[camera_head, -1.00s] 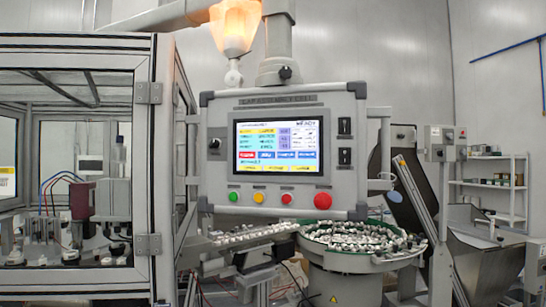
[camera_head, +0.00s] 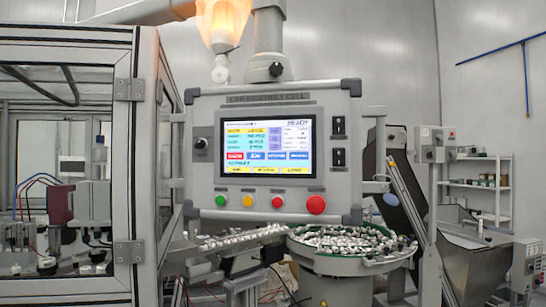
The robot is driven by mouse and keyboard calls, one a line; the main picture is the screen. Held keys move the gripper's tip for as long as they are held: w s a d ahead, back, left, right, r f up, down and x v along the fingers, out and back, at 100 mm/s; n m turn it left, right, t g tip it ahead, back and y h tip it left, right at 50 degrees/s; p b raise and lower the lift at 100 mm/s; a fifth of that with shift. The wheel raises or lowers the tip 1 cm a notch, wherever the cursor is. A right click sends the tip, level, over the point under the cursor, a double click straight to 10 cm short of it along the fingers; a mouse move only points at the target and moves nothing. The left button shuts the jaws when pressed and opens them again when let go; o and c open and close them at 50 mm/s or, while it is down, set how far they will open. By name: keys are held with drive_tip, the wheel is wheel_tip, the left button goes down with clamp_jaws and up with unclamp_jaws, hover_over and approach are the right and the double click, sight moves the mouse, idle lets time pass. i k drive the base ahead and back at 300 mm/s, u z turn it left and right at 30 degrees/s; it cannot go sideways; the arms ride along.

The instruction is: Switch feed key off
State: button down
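The control panel (camera_head: 270,99) headed "CAP ASSEMBLY CELL" hangs upright from a grey post in the middle of the view. A small black rotary switch (camera_head: 200,143) sits on its left side. Two black switches, an upper one (camera_head: 338,125) and a lower one (camera_head: 338,158), sit right of the lit screen (camera_head: 265,146). Their labels are too small to read, so I cannot tell which is the feed key or how it is set. The screen reads "READY".
Green (camera_head: 221,200), yellow, red and larger red (camera_head: 316,205) buttons line the panel's lower edge. A bowl feeder (camera_head: 350,262) full of caps and a chute (camera_head: 238,240) stand below. A framed enclosure (camera_head: 133,150) is at left, a metal hopper (camera_head: 478,265) at right.

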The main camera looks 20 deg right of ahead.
sight(271, 156)
drive_tip(key=u, duration=0.2)
drive_tip(key=k, duration=0.45)
drive_tip(key=u, duration=0.55)
drive_tip(key=k, duration=0.9)
drive_tip(key=u, duration=0.35)
drive_tip(key=i, duration=0.85)
drive_tip(key=u, duration=0.15)
